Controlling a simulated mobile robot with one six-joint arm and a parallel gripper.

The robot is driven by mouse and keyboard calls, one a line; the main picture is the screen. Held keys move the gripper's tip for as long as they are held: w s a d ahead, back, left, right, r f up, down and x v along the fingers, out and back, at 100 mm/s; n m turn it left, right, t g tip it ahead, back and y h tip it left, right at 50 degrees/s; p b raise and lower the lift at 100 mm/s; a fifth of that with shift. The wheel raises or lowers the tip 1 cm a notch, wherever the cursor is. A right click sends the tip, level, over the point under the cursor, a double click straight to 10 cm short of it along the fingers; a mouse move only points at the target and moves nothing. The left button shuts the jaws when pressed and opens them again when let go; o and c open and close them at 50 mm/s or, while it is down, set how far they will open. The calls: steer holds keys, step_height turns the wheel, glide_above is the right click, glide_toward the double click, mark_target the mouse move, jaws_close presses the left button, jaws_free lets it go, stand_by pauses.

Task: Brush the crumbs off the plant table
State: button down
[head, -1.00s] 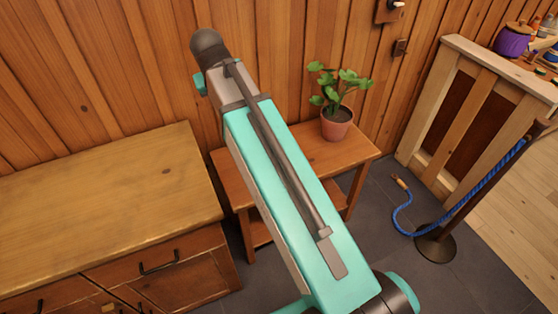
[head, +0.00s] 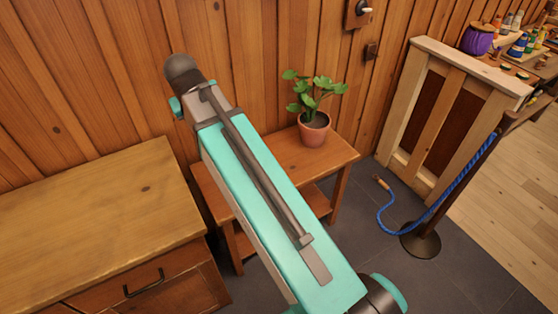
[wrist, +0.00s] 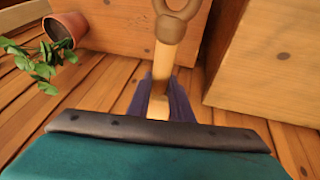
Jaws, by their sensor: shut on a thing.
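The plant table (head: 335,157) is a small wooden table with a lower shelf against the plank wall. A leafy plant in a terracotta pot (head: 314,128) stands on its top. My arm crosses in front of the table's left part in the head view. The table top (wrist: 120,25) and the pot (wrist: 66,28) also show there, tipped by the camera's angle. I cannot make out crumbs.
A wooden cabinet (head: 90,220) stands left of the table, with a narrow gap between; it also shows in the wrist view (wrist: 270,60). A post with a blue rope (head: 465,175) and a slatted wooden panel (head: 440,125) stand at the right. Dark floor lies between.

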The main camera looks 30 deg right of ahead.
steer(key=s+f, duration=0.4)
steer(key=f, duration=0.1)
steer(key=shift+a, duration=0.25)
